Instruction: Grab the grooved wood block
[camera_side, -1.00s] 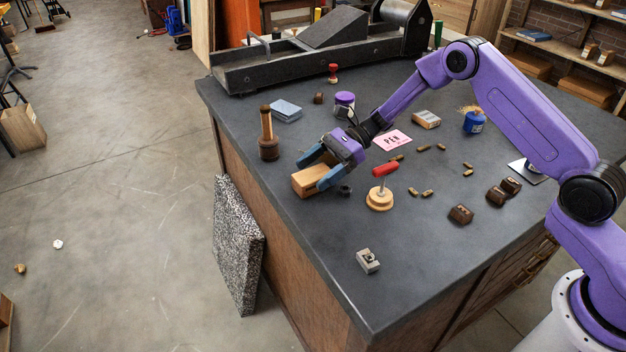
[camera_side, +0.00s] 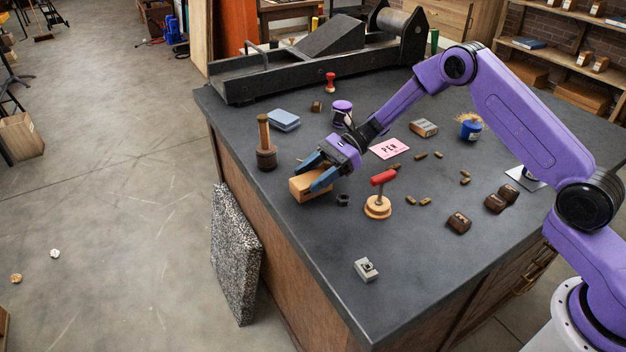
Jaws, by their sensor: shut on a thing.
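The wood block (camera_side: 302,190) is light brown and sits at the left part of the dark bench top, near its left edge. My gripper (camera_side: 308,178) reaches it from the upper right. Its two blue fingers lie on either side of the block and are shut on it. The fingers hide part of the block's top, and its groove is hard to make out here. I cannot tell whether the block's underside touches the bench.
A tool with a wooden handle (camera_side: 265,143) stands close left of the block. A pink card (camera_side: 389,148) lies behind. The front of the bench (camera_side: 420,270) is mostly clear.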

